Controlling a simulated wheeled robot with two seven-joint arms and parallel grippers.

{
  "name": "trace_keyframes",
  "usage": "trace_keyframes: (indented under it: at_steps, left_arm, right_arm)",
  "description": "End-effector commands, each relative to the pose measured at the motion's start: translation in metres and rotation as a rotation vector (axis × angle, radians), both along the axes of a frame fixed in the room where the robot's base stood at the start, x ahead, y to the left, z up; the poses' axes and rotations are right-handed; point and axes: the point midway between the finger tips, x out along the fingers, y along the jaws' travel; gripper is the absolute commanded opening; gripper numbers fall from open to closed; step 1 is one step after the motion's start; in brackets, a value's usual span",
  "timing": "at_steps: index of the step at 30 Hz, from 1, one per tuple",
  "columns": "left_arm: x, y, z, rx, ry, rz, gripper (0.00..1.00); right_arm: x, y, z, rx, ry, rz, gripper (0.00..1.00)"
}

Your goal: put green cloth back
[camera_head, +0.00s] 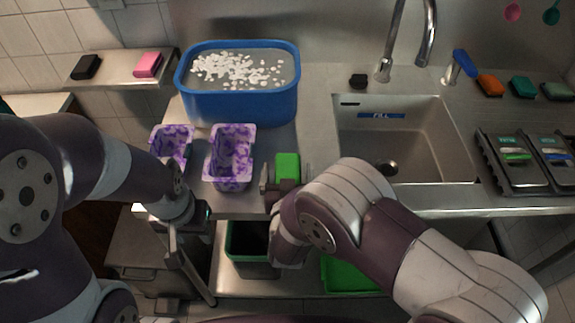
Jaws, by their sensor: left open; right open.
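A bright green block-like piece (287,167), which looks like the green cloth, is at the front edge of the counter, right of the purple-patterned tubs. My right gripper (285,178) is open, with its fingers on either side of the green piece; I cannot tell whether they touch it. The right wrist hides its lower part. My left gripper (190,258) is open and appears empty, low in front of the counter edge, below the purple tubs.
Two purple-patterned tubs (231,150) stand before a blue basin (240,104) with white pieces. A sink (400,145) lies right. Sponges (489,86) and black trays (512,178) are further right. A green bin (236,255) and green tray (350,277) sit below.

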Motion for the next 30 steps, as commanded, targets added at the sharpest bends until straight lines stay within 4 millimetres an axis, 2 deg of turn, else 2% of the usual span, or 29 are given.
trace_keyframes:
  at_steps: [1,2,6,7,10,11,20,23,27,30]
  left_arm:
    - [0.0,0.0,0.0,0.0,0.0,0.0,0.43]
    - [0.0,0.0,0.0,0.0,0.0,0.0,0.43]
    - [0.0,0.0,0.0,0.0,0.0,0.0,0.43]
    - [0.0,0.0,0.0,0.0,0.0,0.0,0.43]
    - [0.0,0.0,0.0,0.0,0.0,0.0,0.43]
    - [0.0,0.0,0.0,0.0,0.0,0.0,0.43]
    - [0.0,0.0,0.001,0.0,0.0,0.0,0.43]
    - [0.0,0.0,0.002,0.0,0.0,0.0,0.43]
    - [0.0,0.0,0.006,0.0,0.0,0.0,0.43]
    - [0.0,0.0,0.008,0.0,0.0,0.0,0.43]
  right_arm:
    - [0.0,0.0,0.0,0.0,0.0,0.0,0.96]
    - [0.0,0.0,0.0,0.0,0.0,0.0,0.89]
    - [0.0,0.0,0.0,0.0,0.0,0.0,0.44]
    - [0.0,0.0,0.0,0.0,0.0,0.0,0.4]
    - [0.0,0.0,-0.001,-0.001,0.002,0.0,0.4]
    - [0.0,0.0,-0.001,-0.001,0.002,0.0,0.35]
    - [-0.001,0.0,0.003,-0.003,0.006,0.0,0.35]
    - [0.0,0.0,0.015,-0.002,0.004,0.0,0.35]
    - [0.0,0.0,0.043,0.001,0.001,0.0,0.35]
    - [-0.012,-0.02,0.056,-0.001,0.001,-0.001,0.35]
